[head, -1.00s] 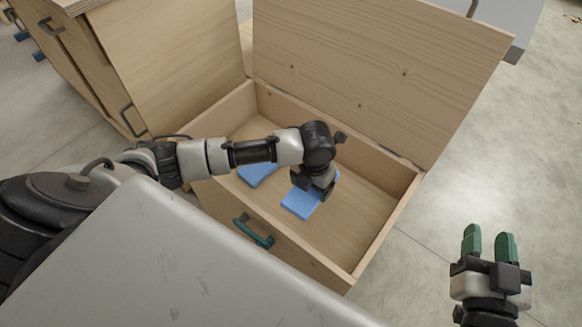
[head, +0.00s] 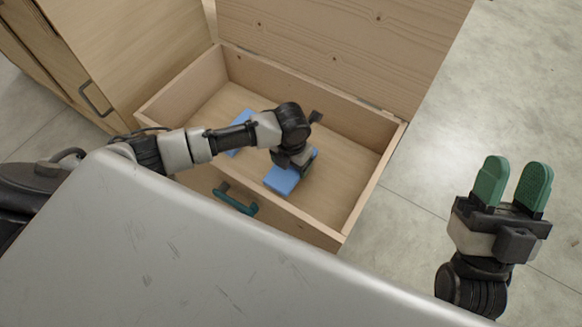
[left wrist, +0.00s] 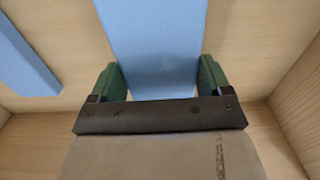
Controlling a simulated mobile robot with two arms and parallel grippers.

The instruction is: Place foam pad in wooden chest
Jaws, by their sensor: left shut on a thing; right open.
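The wooden chest (head: 365,195) stands with its lid (head: 350,50) raised. My left gripper (head: 298,168) reaches down inside it and is shut on a blue foam pad (head: 280,181). In the left wrist view this pad (left wrist: 152,50) lies between the two green fingers. I cannot tell whether it rests on the chest floor. A second blue foam pad (head: 243,118) lies in the chest to the left, partly hidden by my left arm; it also shows in the left wrist view (left wrist: 22,62). My right gripper (head: 513,182) is open and empty, outside the chest on the right.
The chest has a green front handle (head: 236,199). A wooden cabinet (head: 135,50) stands close on the left. The grey floor (head: 480,90) right of the chest is clear.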

